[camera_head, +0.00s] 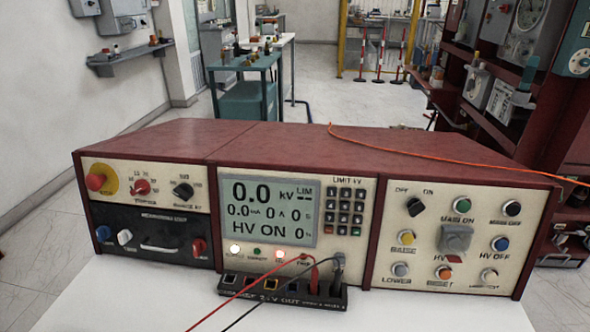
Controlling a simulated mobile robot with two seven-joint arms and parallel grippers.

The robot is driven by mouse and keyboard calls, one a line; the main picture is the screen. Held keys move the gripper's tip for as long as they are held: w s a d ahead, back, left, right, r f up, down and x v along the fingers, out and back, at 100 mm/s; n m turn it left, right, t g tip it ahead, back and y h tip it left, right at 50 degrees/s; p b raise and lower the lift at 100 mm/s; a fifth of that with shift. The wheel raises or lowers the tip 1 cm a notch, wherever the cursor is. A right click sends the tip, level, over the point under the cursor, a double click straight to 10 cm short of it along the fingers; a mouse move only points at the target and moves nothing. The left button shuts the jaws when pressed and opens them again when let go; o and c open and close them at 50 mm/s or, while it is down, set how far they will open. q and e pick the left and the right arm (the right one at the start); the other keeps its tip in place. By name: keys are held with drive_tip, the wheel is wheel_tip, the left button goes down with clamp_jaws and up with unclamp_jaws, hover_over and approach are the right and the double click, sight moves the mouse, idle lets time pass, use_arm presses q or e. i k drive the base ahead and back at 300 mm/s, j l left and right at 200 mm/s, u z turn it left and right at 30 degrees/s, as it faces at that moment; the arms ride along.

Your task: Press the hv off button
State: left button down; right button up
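The HV OFF button (500,243) is a round blue button at the right of the right-hand panel of the red console (265,141). Its label is printed just below it. Nothing covers it. The console's display (269,213) reads 0.0 kV and HV ON. A square grey control (455,238) sits left of the blue button, with an HV label partly hidden below it. Neither my left nor my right gripper is in view.
More buttons surround the blue one: a dark one (512,207) above, a pale one (489,275) below. An orange cable (430,158) lies across the console top. Red and black leads (243,292) hang in front. The white table (130,300) shows clear room at the front left.

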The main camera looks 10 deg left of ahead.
sight(502, 245)
drive_tip(key=k+l+u, duration=0.1)
drive_tip(key=l+u, duration=0.15)
drive_tip(key=l, duration=0.45)
drive_tip(key=k+l+u, duration=0.3)
drive_tip(key=l, duration=0.35)
drive_tip(key=k+l+u, duration=0.1)
drive_tip(key=l+u, duration=0.15)
drive_tip(key=l, duration=0.4)
drive_tip(key=k+l+u, duration=0.3)
drive_tip(key=l, duration=0.3)
drive_tip(key=k+l+u, duration=0.25)
drive_tip(key=l, duration=0.25)
drive_tip(key=k+l+u, duration=0.25)
drive_tip(key=k+l, duration=0.15)
drive_tip(key=k, duration=0.05)
